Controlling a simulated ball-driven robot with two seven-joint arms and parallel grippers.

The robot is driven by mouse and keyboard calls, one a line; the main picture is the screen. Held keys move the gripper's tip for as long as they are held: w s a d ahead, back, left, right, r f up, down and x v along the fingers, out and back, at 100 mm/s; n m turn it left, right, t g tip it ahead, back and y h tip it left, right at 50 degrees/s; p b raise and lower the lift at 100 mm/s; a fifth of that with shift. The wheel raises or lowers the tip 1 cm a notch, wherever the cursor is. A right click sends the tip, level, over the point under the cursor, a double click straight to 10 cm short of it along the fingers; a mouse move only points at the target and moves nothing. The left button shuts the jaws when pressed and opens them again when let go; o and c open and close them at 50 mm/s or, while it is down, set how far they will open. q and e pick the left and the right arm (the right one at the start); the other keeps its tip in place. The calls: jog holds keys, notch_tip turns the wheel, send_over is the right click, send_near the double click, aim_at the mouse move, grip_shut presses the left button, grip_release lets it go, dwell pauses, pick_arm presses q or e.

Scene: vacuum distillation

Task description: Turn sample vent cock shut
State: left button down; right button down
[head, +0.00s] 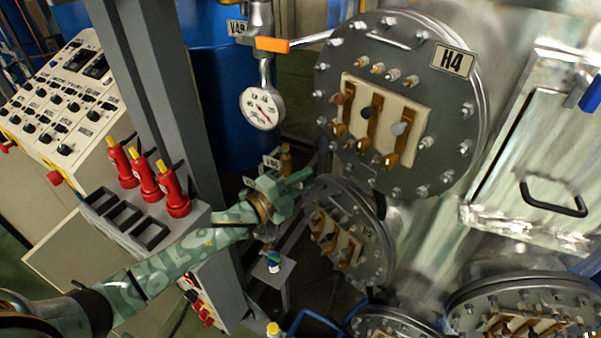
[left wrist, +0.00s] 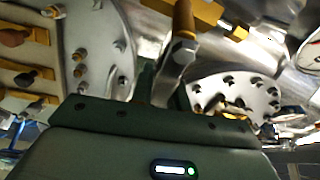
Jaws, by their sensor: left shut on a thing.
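My left gripper (head: 292,186), green with a camouflage pattern, reaches in from the left, beside the round flange H2. It is shut at a small valve beside the V46 tag (head: 271,161), which I take to be the sample vent cock. Brass fittings (head: 286,160) show just behind the fingers. The fingers hide the gripped part and most of the cock in the head view. In the left wrist view, a brass and steel handle (left wrist: 183,42) shows near the fingers (left wrist: 164,82). I cannot tell the cock's angle. My right gripper is out of view.
The bolted flange H4 (head: 333,145) is above right. The flange H2 (head: 338,196) is close beside the gripper. A pressure gauge (head: 262,108) and an orange-handled valve (head: 272,44) are above. Red switches (head: 172,190) and a control panel (head: 68,98) are left. A small shelf (head: 270,268) is below.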

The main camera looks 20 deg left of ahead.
pick_arm(q)
jog(key=shift+f+m+g, duration=0.3)
jog(key=shift+f+m, duration=0.25)
jog(key=shift+m, duration=0.35)
jog(key=shift+f+y, duration=0.15)
jog(key=shift+y, duration=0.15)
jog(key=c, duration=1.4)
grip_release()
jog(key=shift+o, duration=0.2)
jog(key=shift+d, duration=0.1)
jog(key=shift+s, duration=0.1)
jog(key=b+v, duration=0.2)
jog(key=v, duration=1.4)
jog(key=shift+a+b, duration=0.2)
jog(key=shift+b, duration=0.15)
